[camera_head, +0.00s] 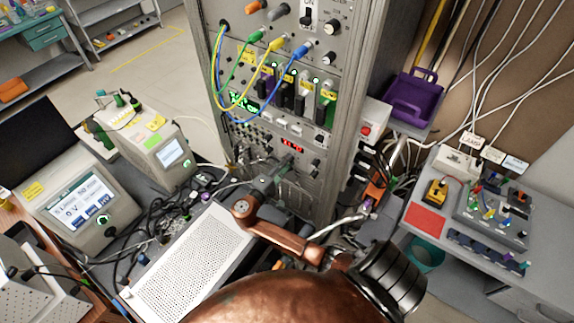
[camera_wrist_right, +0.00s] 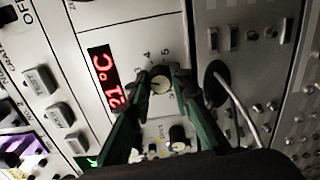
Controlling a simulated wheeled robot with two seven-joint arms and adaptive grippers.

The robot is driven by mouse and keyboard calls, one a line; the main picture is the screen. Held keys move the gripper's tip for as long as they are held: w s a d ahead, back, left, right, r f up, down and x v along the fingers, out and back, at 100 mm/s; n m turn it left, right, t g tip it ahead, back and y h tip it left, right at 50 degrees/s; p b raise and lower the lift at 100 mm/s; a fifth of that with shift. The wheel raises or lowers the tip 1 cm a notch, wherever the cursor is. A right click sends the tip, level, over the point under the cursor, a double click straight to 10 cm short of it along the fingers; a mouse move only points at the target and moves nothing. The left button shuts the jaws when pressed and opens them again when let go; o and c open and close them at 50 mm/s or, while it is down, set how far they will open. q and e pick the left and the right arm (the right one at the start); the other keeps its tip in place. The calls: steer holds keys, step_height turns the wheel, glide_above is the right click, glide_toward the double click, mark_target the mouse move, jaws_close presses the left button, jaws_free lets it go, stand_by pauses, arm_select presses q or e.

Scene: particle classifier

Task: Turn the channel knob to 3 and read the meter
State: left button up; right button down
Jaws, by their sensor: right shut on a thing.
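In the head view the right gripper (camera_head: 284,168) reaches the rack front and hides the knob. The red digital meter (camera_wrist_right: 104,75) beside the knob appears to read 21 °C; it shows small in the head view (camera_head: 291,146). My left gripper is out of view.
The rack (camera_head: 338,165) carries several patch cables above the meter. A dark knob (camera_wrist_right: 177,133) and a black plug with a white cable (camera_wrist_right: 216,84) sit close to the fingers. A perforated case (camera_head: 190,262) and loose cables lie below.

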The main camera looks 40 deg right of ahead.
stand_by(0.4)
steer(key=c, duration=1.7)
jaws_free()
steer(key=shift+c, duration=0.2)
steer(key=v, duration=1.2)
steer(key=shift+r, duration=0.15)
